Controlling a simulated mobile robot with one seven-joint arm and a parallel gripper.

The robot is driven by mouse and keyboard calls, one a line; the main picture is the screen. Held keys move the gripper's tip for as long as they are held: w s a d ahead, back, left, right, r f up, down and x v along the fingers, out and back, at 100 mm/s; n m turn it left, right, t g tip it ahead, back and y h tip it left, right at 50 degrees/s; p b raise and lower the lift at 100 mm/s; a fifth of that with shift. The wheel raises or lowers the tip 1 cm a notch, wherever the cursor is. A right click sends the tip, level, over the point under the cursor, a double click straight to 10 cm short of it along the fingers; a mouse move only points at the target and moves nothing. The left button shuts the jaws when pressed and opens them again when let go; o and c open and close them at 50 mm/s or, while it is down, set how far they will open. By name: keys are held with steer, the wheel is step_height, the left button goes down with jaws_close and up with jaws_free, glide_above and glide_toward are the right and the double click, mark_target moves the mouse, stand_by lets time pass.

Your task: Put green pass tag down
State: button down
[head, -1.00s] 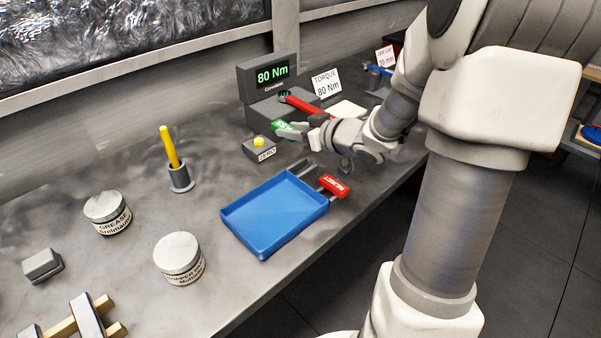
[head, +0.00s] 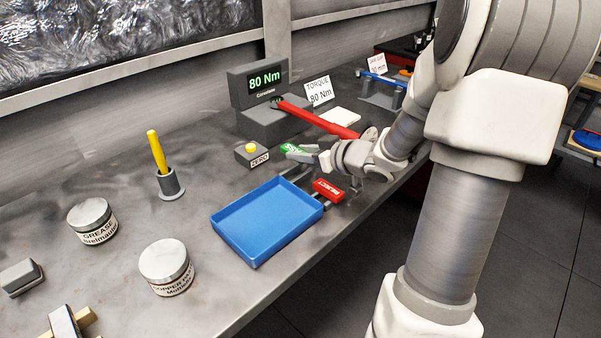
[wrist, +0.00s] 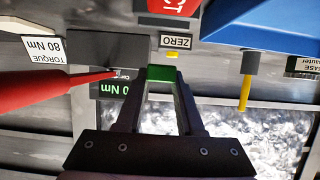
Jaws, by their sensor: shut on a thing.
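The green pass tag (head: 294,149) is between the fingers of my gripper (head: 304,153), at the middle of the bench. In the wrist view the green tag (wrist: 162,73) shows between the fingertips of my gripper (wrist: 161,82), which is shut on it. In the head view the tag appears just right of the zero box and behind the blue tray. I cannot tell how far it is above the bench top. A red reject tag (head: 328,190) is beside the tray's right corner, in front of my gripper.
The blue tray (head: 243,248) lies in front. The zero box (head: 251,155) with its yellow button is left of the gripper. The torque tester (head: 262,121) stands behind, with a red-handled wrench (head: 318,121) across it. Two jars (head: 166,268) stand front left.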

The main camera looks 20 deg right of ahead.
mark_target(302, 176)
steer(key=shift+f+b, duration=0.45)
steer(key=shift+f, duration=1.8)
steer(key=shift+f, duration=0.1)
steer(key=shift+f, duration=0.15)
steer(key=c, duration=0.5)
jaws_free()
steer(key=shift+c, duration=0.2)
steer(key=shift+f+b, duration=0.1)
steer(key=shift+b, duration=0.5)
